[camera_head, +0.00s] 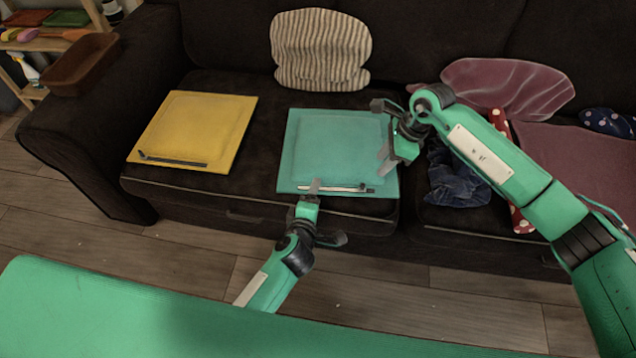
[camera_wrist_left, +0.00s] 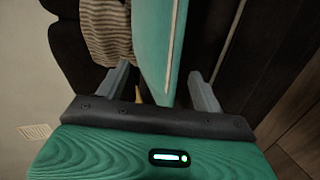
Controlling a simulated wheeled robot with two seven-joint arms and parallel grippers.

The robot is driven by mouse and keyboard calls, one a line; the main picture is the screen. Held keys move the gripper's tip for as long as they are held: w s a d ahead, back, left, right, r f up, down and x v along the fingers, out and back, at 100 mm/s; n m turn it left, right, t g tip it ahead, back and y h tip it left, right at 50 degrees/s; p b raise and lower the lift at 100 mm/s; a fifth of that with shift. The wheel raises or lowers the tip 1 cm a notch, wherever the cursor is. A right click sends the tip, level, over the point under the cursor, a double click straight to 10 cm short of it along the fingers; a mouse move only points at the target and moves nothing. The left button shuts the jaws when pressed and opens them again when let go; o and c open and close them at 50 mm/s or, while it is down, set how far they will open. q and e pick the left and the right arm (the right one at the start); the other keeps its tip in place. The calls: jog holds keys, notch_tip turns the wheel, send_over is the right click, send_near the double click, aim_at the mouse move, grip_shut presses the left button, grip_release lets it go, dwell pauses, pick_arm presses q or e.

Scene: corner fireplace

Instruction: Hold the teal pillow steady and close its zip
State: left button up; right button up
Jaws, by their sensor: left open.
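The teal pillow (camera_head: 335,145) lies flat on the sofa seat. Its pale zip (camera_head: 335,188) runs along the front edge, with a small dark piece at its right end. My left gripper (camera_head: 315,185) is at the front edge, by the left part of the zip. In the left wrist view this gripper (camera_wrist_left: 160,75) is open, and the teal pillow (camera_wrist_left: 152,40) stretches between its fingers, with the pale zip line (camera_wrist_left: 175,45) visible. My right gripper (camera_head: 384,158) is over the pillow's right side; its finger gap is unclear.
A yellow pillow (camera_head: 195,125) lies left of the teal one on the sofa (camera_head: 75,150). A striped cushion (camera_head: 320,50) leans behind. Dark blue cloth (camera_head: 455,180), a red dotted item (camera_head: 520,218) and mauve cushions (camera_head: 505,85) lie to the right. A wooden tray (camera_head: 82,65) sits on the armrest.

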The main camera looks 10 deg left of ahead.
aim_at(365, 183)
pick_arm(q)
jog(key=x, duration=0.7)
jog(key=shift+w+f, duration=0.1)
jog(key=shift+w, duration=0.15)
jog(key=c, duration=0.7)
jog(key=shift+c, duration=0.8)
pick_arm(e)
jog(key=shift+c, duration=0.8)
jog(key=shift+d+r, duration=0.1)
jog(key=shift+r, duration=0.05)
jog(key=shift+c, duration=1.3)
jog(key=x, duration=1.1)
jog(key=shift+d, duration=0.1)
pick_arm(q)
jog(key=shift+a, duration=0.1)
pick_arm(e)
jog(key=shift+r, duration=0.1)
grip_shut()
